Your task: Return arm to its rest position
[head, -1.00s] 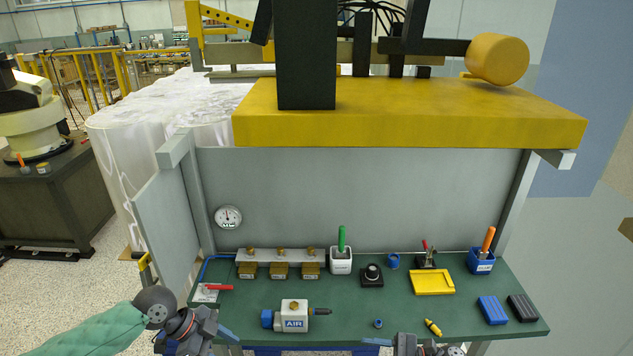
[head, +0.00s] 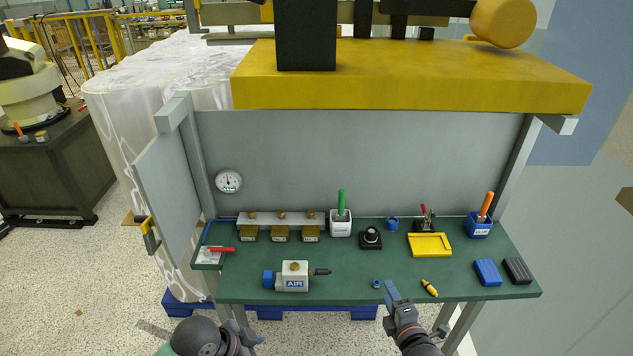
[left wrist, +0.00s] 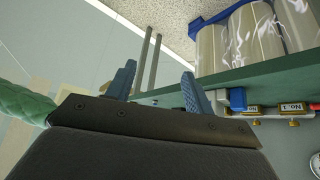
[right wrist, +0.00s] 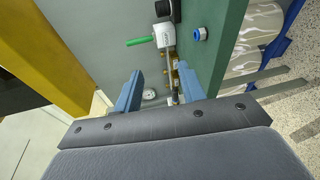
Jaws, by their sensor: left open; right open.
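My right gripper (head: 393,292) is at the front edge of the green workbench (head: 335,285) in the head view, its blue fingers beside a small blue fitting (head: 376,283). In the right wrist view (right wrist: 160,70) its two fingers stand apart with nothing between them. My left arm shows only at the bottom of the head view, in front of the bench's left end, and its fingertips are not clear there. In the left wrist view my left gripper (left wrist: 158,72) is open and empty, near the underside of the bench.
A yellow beam (head: 410,80) overhangs the back. Wrapped rolls (head: 125,120) stand left. Floor at lower left is clear.

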